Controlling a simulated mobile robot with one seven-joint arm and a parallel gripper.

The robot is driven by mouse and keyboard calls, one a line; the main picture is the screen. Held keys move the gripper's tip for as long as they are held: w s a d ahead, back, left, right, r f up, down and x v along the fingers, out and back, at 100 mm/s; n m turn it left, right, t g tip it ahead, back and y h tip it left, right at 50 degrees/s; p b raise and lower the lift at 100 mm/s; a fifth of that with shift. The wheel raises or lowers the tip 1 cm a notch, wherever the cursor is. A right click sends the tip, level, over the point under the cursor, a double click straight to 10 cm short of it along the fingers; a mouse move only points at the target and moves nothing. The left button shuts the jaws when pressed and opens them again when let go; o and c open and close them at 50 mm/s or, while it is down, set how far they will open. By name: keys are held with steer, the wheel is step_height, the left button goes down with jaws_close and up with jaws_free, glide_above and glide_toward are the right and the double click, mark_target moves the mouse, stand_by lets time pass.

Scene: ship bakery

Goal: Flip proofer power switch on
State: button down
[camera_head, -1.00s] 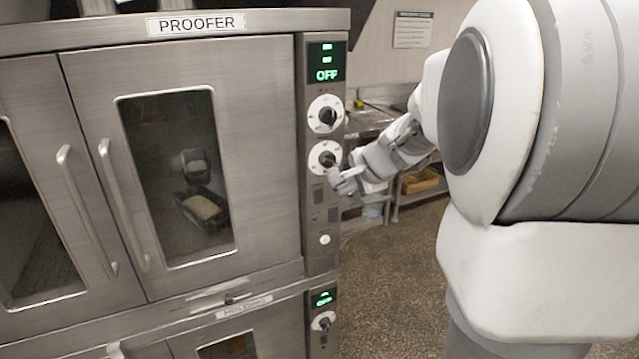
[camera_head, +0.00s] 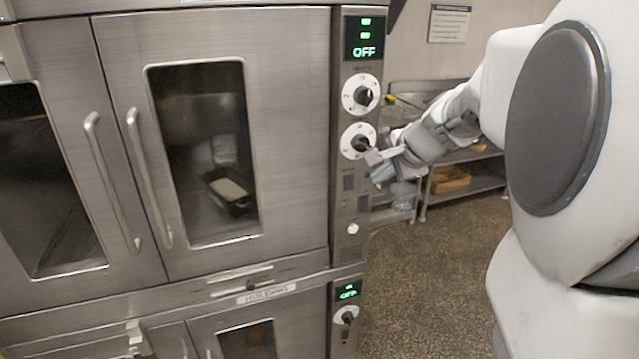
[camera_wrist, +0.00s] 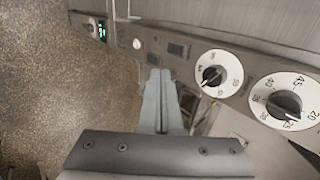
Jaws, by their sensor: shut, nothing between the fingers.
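The proofer (camera_head: 285,130) is a steel oven with glass doors. Its control panel (camera_head: 347,215) has a green display (camera_head: 364,50) reading OFF, two white dials and small dark rocker switches (camera_head: 348,182) below them. In the wrist view, dark switches (camera_wrist: 178,50) lie beyond the fingertips, near the lower dial (camera_wrist: 218,73). My gripper (camera_head: 372,168) is shut and empty, close to the panel by the lower dial. The wrist view shows its fingers (camera_wrist: 160,76) together, pointing at the panel. I cannot tell whether the tips touch it.
A lower holding unit (camera_head: 255,325) has its own display (camera_head: 347,291) and knob. A round white button (camera_head: 352,229) sits low on the proofer panel. A steel shelf with a wooden box (camera_head: 450,179) stands behind. The speckled floor at right is clear.

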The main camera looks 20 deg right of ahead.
steer(key=shift+s+f+b, duration=0.1)
steer(key=shift+f+b, duration=0.25)
steer(key=shift+b, duration=0.15)
steer(key=shift+r, duration=0.1)
glide_toward(349, 189)
step_height(349, 189, down, 4)
steer(key=shift+w+f+p, duration=0.15)
steer(key=shift+w+p, duration=0.35)
steer(key=shift+w, duration=0.5)
steer(key=shift+w+f+p, duration=0.15)
steer(key=shift+w+p, duration=0.35)
steer(key=shift+w, duration=0.5)
steer(key=shift+w+a+f, duration=0.1)
steer(key=shift+w, duration=0.05)
